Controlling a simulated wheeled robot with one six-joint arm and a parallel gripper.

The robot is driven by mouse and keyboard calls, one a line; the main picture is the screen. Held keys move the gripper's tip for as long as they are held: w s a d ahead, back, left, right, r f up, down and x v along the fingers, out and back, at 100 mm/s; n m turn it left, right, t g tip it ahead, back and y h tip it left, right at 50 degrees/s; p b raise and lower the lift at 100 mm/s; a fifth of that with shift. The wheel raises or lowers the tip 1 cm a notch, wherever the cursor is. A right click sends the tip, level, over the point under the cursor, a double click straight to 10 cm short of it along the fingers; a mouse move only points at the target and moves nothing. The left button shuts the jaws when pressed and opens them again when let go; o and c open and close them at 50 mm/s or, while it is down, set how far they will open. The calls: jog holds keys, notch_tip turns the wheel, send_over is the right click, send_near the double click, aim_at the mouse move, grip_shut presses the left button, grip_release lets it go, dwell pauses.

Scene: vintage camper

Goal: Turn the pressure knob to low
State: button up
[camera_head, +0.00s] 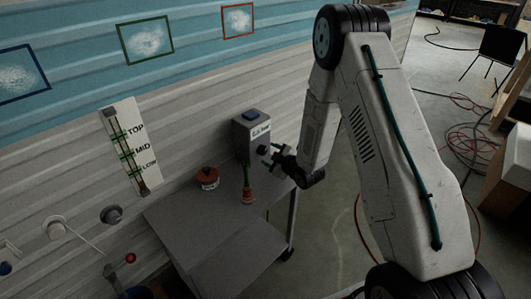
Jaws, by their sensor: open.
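A grey box (247,133) with a blue button on top and a small white label stands at the back of a grey cart. A dark round knob (262,150) sits on its front face below the label; its setting is too small to read. My gripper (270,154) is open just in front of the knob, its fingers pointing toward the box. I cannot tell whether the fingers touch the knob. A white wall panel (129,145) marked TOP, MID and a lowest label, with green bands, hangs to the left.
The cart top (190,225) holds a red-lidded pot (208,178) and an orange and green bottle-like object (248,188) near my gripper. Wall fittings (111,214) are at lower left. Cables (470,140) lie on the floor at right. The cart's front left is clear.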

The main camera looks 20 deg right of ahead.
aim_at(264, 151)
jog(key=shift+x, duration=2.1)
jog(key=c, duration=1)
jog(key=shift+s+a+f+n+t+h, duration=0.1)
jog(key=shift+n+t+h, duration=0.2)
jog(key=shift+n, duration=0.3)
jog(key=shift+f+n+t+h, duration=0.1)
jog(key=shift+n+t+h, duration=0.15)
jog(key=shift+n, duration=0.35)
jog(key=shift+n+t+h, duration=0.25)
jog(key=shift+n+t, duration=0.4)
jog(key=shift+n, duration=1.05)
